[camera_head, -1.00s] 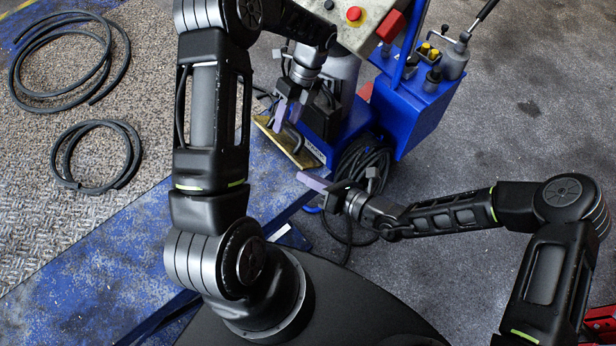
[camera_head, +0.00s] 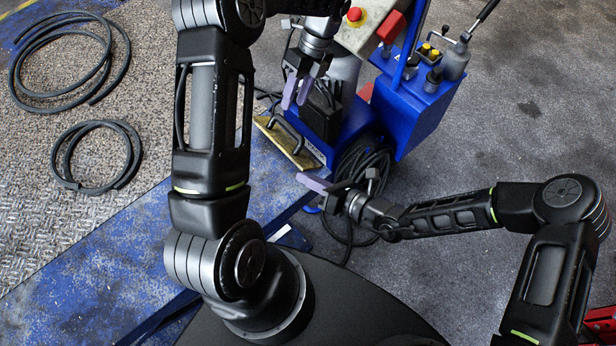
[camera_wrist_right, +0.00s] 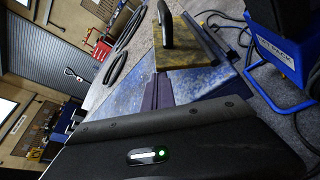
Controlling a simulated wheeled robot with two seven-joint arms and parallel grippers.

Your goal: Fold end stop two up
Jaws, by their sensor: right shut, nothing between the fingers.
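A yellowish plate with a dark bar handle, which looks like an end stop (camera_head: 300,154), sits at the end of the blue runway (camera_head: 215,225). In the right wrist view the end stop (camera_wrist_right: 198,48) shows its worn yellow face and black handle (camera_wrist_right: 165,24). Its exact tilt is hard to tell. My left gripper (camera_head: 296,92) is above it in the head picture, with its purple fingers a little apart and nothing between them. My right gripper (camera_head: 313,182) is shut and empty, just below and right of the end stop, apart from it.
The blue jack unit (camera_head: 405,110) with a red button (camera_head: 354,14) and levers stands right of the end stop. A black cable coil (camera_head: 365,165) hangs on it. Black hose coils (camera_head: 97,155) lie at left. The grey floor (camera_head: 540,110) at right is clear.

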